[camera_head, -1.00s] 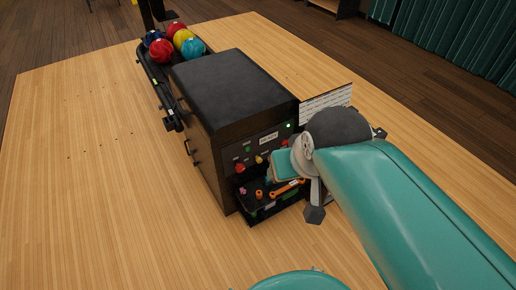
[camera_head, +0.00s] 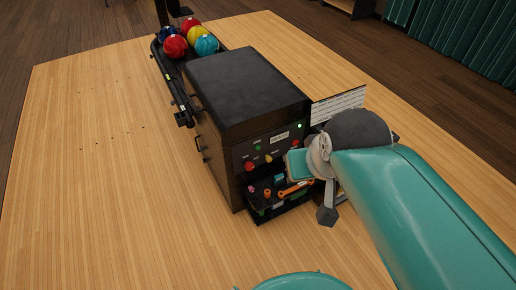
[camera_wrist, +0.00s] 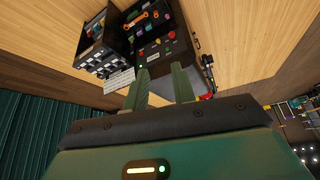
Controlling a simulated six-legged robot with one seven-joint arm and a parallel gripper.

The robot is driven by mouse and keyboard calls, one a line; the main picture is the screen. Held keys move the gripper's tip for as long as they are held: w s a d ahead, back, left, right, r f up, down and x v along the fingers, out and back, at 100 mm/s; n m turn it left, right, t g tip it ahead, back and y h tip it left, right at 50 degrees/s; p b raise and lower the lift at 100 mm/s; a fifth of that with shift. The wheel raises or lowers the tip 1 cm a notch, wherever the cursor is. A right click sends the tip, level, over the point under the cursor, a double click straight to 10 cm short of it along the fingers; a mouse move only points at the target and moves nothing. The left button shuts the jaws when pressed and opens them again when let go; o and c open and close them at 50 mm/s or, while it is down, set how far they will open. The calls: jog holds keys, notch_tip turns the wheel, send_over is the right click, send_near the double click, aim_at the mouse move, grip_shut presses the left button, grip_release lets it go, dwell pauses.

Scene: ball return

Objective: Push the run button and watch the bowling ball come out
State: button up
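The black ball return machine (camera_head: 250,88) stands on the wooden floor. Its front control panel (camera_head: 270,147) has a green button (camera_head: 258,148), red knobs, a yellow one and a lit green lamp (camera_head: 299,126). The labels are too small to read, so I cannot tell which is the run button. My gripper (camera_wrist: 160,68) is open and empty; its two green fingers stand apart in the wrist view, with the control panel (camera_wrist: 154,45) beyond them. In the head view my arm hides the fingertips. Several bowling balls (camera_head: 206,44) sit on the rack at the machine's back.
An open tray (camera_head: 262,212) with tools, including an orange wrench (camera_head: 295,188), juts out below the panel. A white lined board (camera_head: 338,106) stands right of the machine, partly behind my arm. Teal curtains (camera_head: 460,35) hang at the back right. Floor left of the machine is clear.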

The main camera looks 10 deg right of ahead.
grip_shut()
dwell(1.4)
